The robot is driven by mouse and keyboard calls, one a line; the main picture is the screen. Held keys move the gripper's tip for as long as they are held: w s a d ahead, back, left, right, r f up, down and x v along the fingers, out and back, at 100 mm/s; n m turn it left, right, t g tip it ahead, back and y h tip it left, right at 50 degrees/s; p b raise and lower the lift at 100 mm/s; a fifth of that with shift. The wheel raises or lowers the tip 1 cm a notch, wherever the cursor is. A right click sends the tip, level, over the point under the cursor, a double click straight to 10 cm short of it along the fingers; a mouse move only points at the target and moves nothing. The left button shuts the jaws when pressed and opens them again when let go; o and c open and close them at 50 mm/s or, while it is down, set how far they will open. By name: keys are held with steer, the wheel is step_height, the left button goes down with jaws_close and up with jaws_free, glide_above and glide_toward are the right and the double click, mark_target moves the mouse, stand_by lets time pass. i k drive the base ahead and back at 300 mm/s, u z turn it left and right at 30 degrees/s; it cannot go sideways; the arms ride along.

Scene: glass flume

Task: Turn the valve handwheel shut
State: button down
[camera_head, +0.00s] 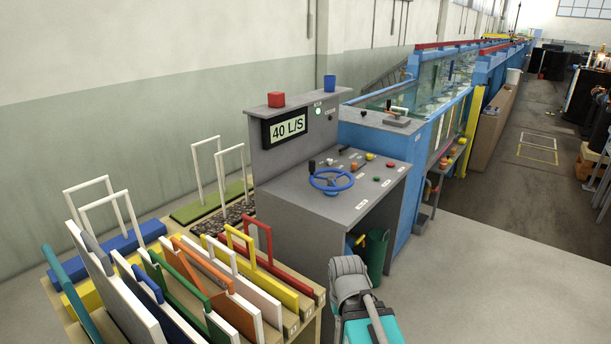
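The blue valve handwheel (331,180) lies nearly flat on the sloping grey top of the control console (290,197). A black knob (311,167) stands up at its left rim. Nothing touches the wheel. The display (287,129) on the console's upright panel reads 40 L/S, and a green lamp (318,111) beside it is lit. A grey and teal part of my arm shows at the bottom centre, in front of the console and well below the wheel. My gripper's fingers are not visible.
Red, orange and yellow knobs sit right of the wheel. A red block (276,99) and blue cup (329,83) stand on the upper shelf. A rack (300,288) of coloured, handled panels fills the lower left. A green bin (377,256) stands under the console.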

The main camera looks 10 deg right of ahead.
mark_target(331, 179)
steer(key=z, duration=0.1)
steer(key=i, duration=1)
steer(key=u, duration=0.1)
steer(key=k, duration=1.35)
steer(key=z, duration=0.4)
steer(key=i, duration=0.9)
steer(key=z, duration=0.5)
steer(key=i, duration=0.6)
steer(key=u, duration=0.25)
